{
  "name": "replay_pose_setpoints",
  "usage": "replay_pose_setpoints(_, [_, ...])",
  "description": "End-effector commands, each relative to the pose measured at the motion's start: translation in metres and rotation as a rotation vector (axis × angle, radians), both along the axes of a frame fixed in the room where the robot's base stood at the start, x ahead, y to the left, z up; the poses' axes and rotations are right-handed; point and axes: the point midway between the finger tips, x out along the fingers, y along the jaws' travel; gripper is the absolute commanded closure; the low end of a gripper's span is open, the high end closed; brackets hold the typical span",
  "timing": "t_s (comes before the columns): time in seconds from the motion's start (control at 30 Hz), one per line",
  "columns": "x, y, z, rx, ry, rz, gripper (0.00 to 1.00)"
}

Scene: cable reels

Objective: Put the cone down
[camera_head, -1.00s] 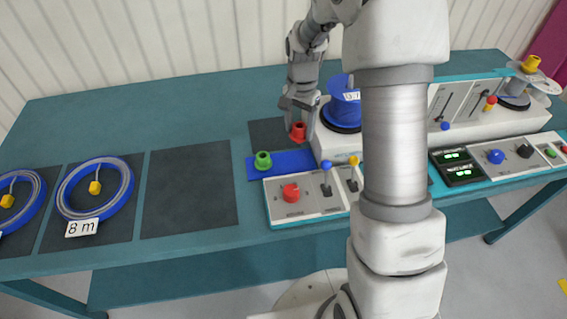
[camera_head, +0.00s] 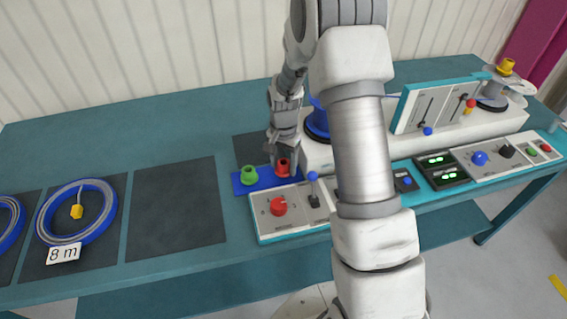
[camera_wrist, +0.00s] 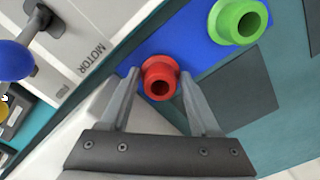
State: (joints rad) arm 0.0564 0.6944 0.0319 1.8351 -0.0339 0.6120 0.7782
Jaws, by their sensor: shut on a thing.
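A red cone (camera_head: 283,168), a short hollow piece with a flared base, is between the fingers of my gripper (camera_head: 284,160). In the wrist view the red cone (camera_wrist: 158,82) sits between the two fingertips (camera_wrist: 160,88), its open end facing the camera. My gripper is shut on it. The cone is at the right part of a blue mat (camera_head: 263,183); whether its base touches the mat I cannot tell. A green cone (camera_head: 249,175) stands on the same mat to the left, and it also shows in the wrist view (camera_wrist: 238,20).
A control panel (camera_head: 292,227) with a red knob and levers lies just in front and to the right. A blue reel (camera_head: 317,122) stands behind my arm. Dark squares lie left, one bare (camera_head: 176,215), one holding a blue cable coil (camera_head: 60,238).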

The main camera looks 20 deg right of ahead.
Motion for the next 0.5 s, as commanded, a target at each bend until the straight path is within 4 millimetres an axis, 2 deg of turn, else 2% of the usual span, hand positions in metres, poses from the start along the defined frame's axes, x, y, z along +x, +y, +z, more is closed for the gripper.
replay_pose_setpoints(0.03, [0.0001,0.0001,-0.0033,0.000,0.000,0.000,0.93])
replay_pose_setpoints(0.07, [0.0001,0.0001,-0.0017,0.000,0.000,0.000,0.32])
replay_pose_setpoints(0.2, [0.0001,0.0001,-0.0014,0.000,0.000,0.000,0.07])
replay_pose_setpoints(0.5, [0.0002,0.0001,-0.0001,0.000,0.000,0.000,0.07])
